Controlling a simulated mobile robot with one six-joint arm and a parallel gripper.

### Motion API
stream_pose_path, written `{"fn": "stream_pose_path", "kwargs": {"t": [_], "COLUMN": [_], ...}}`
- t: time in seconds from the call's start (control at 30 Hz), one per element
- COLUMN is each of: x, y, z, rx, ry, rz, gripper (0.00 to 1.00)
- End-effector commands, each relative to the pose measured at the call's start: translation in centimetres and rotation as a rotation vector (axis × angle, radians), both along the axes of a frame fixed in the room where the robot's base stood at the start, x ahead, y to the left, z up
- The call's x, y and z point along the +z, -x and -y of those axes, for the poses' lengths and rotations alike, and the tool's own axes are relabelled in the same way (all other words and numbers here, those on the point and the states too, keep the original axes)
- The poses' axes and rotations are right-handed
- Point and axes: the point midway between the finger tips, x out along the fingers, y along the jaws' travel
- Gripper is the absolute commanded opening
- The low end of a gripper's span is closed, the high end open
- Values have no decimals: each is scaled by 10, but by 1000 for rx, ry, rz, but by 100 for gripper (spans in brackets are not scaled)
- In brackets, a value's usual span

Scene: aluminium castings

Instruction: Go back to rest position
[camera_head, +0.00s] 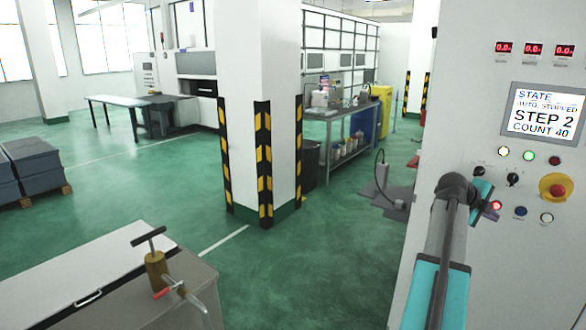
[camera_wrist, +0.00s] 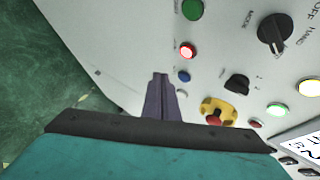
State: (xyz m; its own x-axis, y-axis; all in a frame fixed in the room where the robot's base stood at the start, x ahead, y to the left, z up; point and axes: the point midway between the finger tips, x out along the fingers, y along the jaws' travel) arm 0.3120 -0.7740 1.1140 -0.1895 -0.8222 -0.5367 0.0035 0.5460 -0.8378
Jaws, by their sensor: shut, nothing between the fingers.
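My gripper (camera_wrist: 160,78) is shut and empty in the wrist view, its dark fingers pressed together. It is in front of the control panel (camera_head: 460,120), near the lower-left buttons. In the wrist view the fingertips appear just left of a blue button (camera_wrist: 184,76) and below a lit red button (camera_wrist: 187,51). I cannot tell whether they touch the panel. In the head view my arm reaches up from the lower right, and the gripper is partly hidden behind the wrist. The panel's screen (camera_head: 545,113) reads AUTO. STOPPED, STEP 2, COUNT 40.
A yellow emergency stop (camera_head: 556,187) and several knobs and buttons sit close to the gripper. A grey cabinet (camera_head: 110,265) with a brass-coloured fixture (camera_head: 157,272) stands at the lower left. A striped pillar (camera_head: 262,110) stands mid-view. Green floor (camera_head: 310,255) lies open between.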

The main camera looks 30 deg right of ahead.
Motion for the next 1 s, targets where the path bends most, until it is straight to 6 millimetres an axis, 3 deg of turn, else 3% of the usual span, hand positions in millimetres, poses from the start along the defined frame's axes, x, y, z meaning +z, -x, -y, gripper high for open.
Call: {"fn": "stream_pose_path", "kwargs": {"t": [0.17, 0.27, 0.6, 0.8, 1.0], "x": [-4, -19, -120, -186, -253], "y": [-25, -53, -166, -219, -258], "z": [-9, -19, -85, -140, -203], "rx": [33, 68, 231, 323, 413], "ry": [-4, -20, -122, -191, -269], "rz": [-2, -11, -84, -127, -173], "gripper": [0, 0, 0, 0, 0]}}
